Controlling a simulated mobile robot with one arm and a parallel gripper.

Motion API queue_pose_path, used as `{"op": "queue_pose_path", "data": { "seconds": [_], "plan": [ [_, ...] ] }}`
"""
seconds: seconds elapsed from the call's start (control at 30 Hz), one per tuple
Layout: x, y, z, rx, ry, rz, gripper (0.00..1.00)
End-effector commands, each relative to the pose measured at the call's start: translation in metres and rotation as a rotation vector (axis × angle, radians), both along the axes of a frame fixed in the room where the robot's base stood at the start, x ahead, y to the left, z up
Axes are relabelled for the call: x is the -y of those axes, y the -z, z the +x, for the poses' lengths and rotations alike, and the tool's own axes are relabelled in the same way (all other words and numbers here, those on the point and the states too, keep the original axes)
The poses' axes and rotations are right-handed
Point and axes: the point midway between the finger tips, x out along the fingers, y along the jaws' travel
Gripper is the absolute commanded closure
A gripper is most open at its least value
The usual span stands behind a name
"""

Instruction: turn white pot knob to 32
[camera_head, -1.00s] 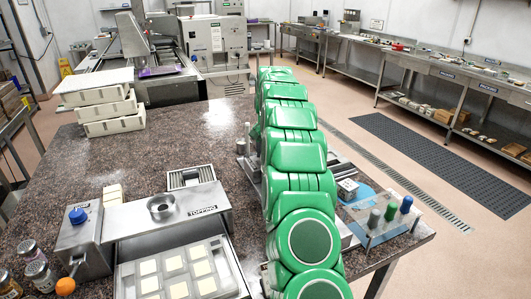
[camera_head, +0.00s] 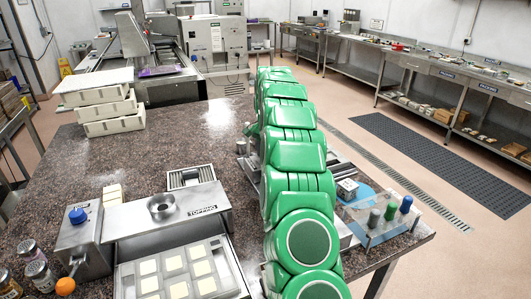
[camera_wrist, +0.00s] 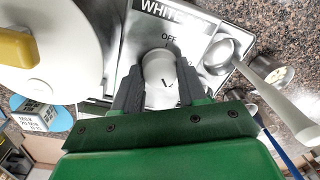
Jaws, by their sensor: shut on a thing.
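The white pot knob (camera_wrist: 157,64) is a pale round knob on a metal panel (camera_wrist: 198,27) in the wrist view. The panel carries the printed words "WHITE", partly cut off, and "OFF" just above the knob. My gripper (camera_wrist: 158,72) has its two dark fingers on either side of the knob, shut on it. A small dark mark shows below the knob's face between the fingers. No number 32 is readable. In the head view my green arm hides the knob and the gripper.
In the wrist view a large white round lid (camera_wrist: 75,45) with a yellow handle (camera_wrist: 17,48) lies close left. In the head view a topping box (camera_head: 195,205) and stacked trays (camera_head: 108,115) stand on the speckled counter (camera_head: 60,170).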

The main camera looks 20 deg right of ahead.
Motion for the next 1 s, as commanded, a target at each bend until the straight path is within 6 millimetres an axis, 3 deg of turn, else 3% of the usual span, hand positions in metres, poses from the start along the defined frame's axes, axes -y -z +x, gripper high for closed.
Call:
{"op": "queue_pose_path", "data": {
  "seconds": [0.07, 0.1, 0.27, 0.67, 1.0],
  "plan": [
    [-0.001, 0.0, 0.0, 0.0, -0.001, 0.001, 0.89],
    [-0.001, 0.0, 0.0, 0.0, -0.001, 0.001, 0.56],
    [-0.001, 0.0, 0.0, 0.0, -0.001, 0.001, 0.33],
    [0.0, -0.004, 0.0, 0.001, -0.001, 0.0, 0.33],
    [0.001, -0.044, -0.001, 0.004, -0.002, -0.001, 0.33]
  ]
}}
